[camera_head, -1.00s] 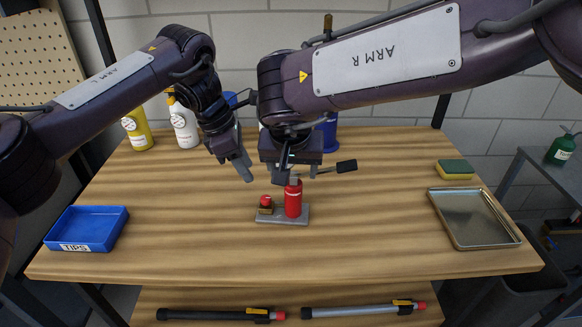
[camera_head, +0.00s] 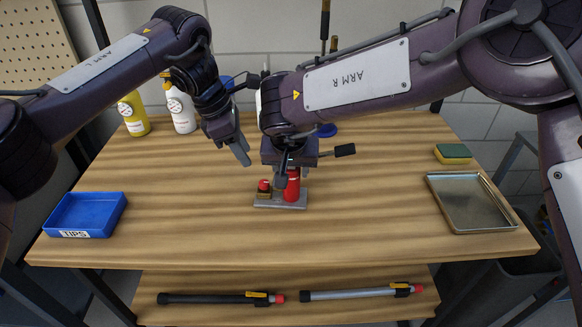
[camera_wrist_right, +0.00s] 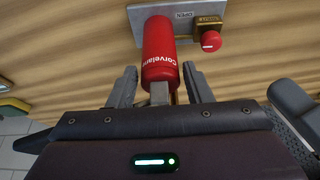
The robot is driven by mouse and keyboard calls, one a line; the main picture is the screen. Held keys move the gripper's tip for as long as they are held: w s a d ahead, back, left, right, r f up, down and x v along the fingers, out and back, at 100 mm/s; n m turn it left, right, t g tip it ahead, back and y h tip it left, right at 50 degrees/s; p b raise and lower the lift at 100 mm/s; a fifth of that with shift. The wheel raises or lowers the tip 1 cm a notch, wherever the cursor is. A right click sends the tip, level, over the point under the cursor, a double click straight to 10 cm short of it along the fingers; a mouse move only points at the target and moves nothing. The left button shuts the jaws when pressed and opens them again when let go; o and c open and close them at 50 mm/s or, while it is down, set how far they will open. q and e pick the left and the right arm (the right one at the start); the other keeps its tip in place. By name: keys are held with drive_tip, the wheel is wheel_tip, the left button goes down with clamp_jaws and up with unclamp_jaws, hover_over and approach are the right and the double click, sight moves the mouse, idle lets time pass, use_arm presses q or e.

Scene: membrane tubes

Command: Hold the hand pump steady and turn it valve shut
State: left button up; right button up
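The hand pump (camera_head: 292,190) is a red upright cylinder on a grey base plate (camera_head: 282,204). Its valve is a red knob (camera_head: 264,185) on a brass block, left of the cylinder. The right wrist view shows the cylinder (camera_wrist_right: 159,48), the knob (camera_wrist_right: 211,42) with a white mark, and an OPEN label on the plate. My right gripper (camera_wrist_right: 160,72) is open, with one finger on each side of the cylinder and small gaps visible. In the head view it hides the pump's top. My left gripper (camera_head: 241,157) hangs above the table, behind and left of the valve; its finger opening is unclear.
A blue TIPS tray (camera_head: 87,233) is at the left, and a metal tray (camera_head: 428,200) and sponge (camera_head: 453,154) at the right. Bottles (camera_head: 181,112) stand at the back left. The table around the pump is clear. Two tubes (camera_head: 215,299) lie on the lower shelf.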

clamp_jaws()
use_arm(q)
drive_tip(key=shift+o, duration=1)
drive_tip(key=w+f+n+t, duration=0.1)
drive_tip(key=w+n+t, duration=0.65)
drive_tip(key=w, duration=0.45)
drive_tip(key=r+n+t+y, duration=0.1)
drive_tip(key=n+t+y, duration=0.55)
drive_tip(key=n, duration=2.45)
hover_over(263, 184)
drive_tip(key=w+a, duration=0.2)
drive_tip(key=a, duration=0.3)
drive_tip(key=t+h, duration=0.2)
drive_tip(key=h, duration=0.1)
drive_tip(key=s+d+f+n+g, duration=0.2)
drive_tip(key=s+f+n, duration=0.1)
drive_tip(key=s+n, duration=0.35)
drive_tip(key=s+d+f+n+g, duration=0.1)
drive_tip(key=s+d+f+n, duration=0.15)
drive_tip(key=s+n, duration=0.45)
drive_tip(key=shift+m+h, duration=0.4)
drive_tip(key=shift+h, duration=0.05)
drive_tip(key=x, duration=1.1)
drive_tip(key=shift+a+f, duration=0.2)
drive_tip(key=shift+a, duration=0.1)
drive_tip(key=shift+s, duration=0.1)
